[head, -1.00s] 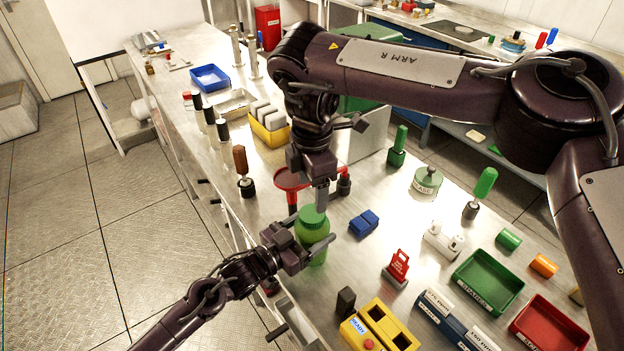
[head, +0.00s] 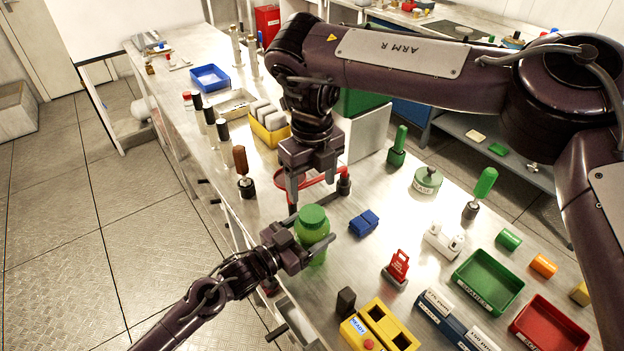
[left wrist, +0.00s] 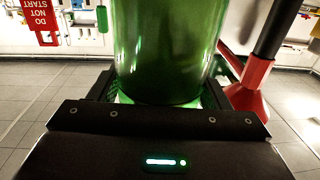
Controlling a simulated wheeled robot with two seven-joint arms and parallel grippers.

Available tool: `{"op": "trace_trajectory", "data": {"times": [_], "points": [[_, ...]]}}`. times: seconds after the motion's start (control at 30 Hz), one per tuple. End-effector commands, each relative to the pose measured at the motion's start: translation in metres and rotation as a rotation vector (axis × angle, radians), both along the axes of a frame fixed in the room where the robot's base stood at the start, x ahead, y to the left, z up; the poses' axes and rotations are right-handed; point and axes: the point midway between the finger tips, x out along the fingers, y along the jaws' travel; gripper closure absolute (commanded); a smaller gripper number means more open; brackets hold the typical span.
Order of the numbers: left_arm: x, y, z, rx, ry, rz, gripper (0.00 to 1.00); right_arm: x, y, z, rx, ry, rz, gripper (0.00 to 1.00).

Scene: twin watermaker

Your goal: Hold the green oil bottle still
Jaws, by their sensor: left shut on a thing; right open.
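The green oil bottle (head: 312,228) stands upright at the near edge of the steel bench, its green cap on top. My left gripper (head: 308,246) is shut on the bottle's body from the left. The bottle also fills the middle of the left wrist view (left wrist: 165,50), between the fingers. My right gripper (head: 318,195) is open and empty, above and just behind the cap, its fingers spread apart. Whether a finger touches the cap cannot be told.
A blue block (head: 363,223) and a red tag stand (head: 397,268) are to the right. A yellow box (head: 380,328) sits in front.

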Motion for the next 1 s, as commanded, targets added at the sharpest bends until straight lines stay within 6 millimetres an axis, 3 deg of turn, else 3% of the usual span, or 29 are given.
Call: {"op": "trace_trajectory", "data": {"times": [0.43, 0.8, 1.0], "points": [[0.000, 0.000, -0.001, 0.001, 0.001, 0.000, 0.93, 0.000, 0.000, -0.006, -0.001, 0.002, 0.010, 0.33], [0.000, 0.000, 0.000, 0.001, 0.001, 0.000, 0.93, -0.001, 0.000, -0.059, -0.002, 0.003, 0.009, 0.33], [0.000, 0.000, 0.000, 0.001, 0.000, 0.000, 0.93, 0.000, 0.000, -0.077, -0.001, 0.002, 0.008, 0.33]]}}
